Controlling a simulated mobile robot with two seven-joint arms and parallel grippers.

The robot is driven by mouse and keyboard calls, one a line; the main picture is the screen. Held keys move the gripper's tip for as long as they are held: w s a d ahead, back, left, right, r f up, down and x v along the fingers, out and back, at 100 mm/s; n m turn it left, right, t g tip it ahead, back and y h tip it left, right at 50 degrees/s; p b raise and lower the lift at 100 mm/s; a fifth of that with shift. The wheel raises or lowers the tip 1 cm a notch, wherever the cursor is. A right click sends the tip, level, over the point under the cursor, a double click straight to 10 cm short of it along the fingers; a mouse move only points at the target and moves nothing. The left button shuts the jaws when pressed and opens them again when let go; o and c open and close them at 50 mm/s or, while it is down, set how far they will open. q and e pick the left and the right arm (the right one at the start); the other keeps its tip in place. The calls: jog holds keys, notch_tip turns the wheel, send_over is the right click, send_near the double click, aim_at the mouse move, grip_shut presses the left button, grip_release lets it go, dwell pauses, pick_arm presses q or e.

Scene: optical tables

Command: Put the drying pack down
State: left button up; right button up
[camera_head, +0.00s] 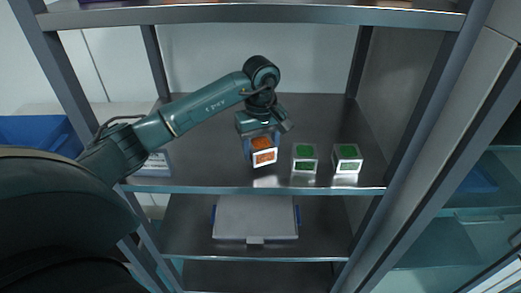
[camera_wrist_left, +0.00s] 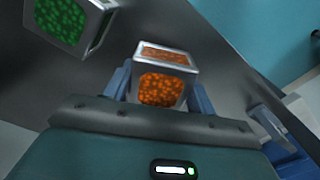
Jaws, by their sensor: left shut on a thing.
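The drying pack, a small white-edged cube with orange beads (camera_head: 264,157), is between the fingers of my left gripper (camera_head: 262,148) above the front part of the metal shelf. In the left wrist view the orange pack (camera_wrist_left: 163,77) sits between the two blue fingers of the left gripper (camera_wrist_left: 160,88), which is shut on it. I cannot tell from these views whether its base touches the shelf. My right gripper is in neither view.
Two similar packs with green beads, a nearer one (camera_head: 304,158) and one further right (camera_head: 347,158), stand on the same shelf (camera_head: 225,182) to the right. A lidded grey case (camera_head: 255,217) lies on the shelf below. Shelf posts flank both sides.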

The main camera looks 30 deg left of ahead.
pick_arm(q)
notch_tip(320, 180, down, 2)
jog(key=shift+f, duration=0.1)
jog(key=shift+f, duration=0.15)
jog(key=o, duration=1.1)
jog(key=shift+c, duration=0.2)
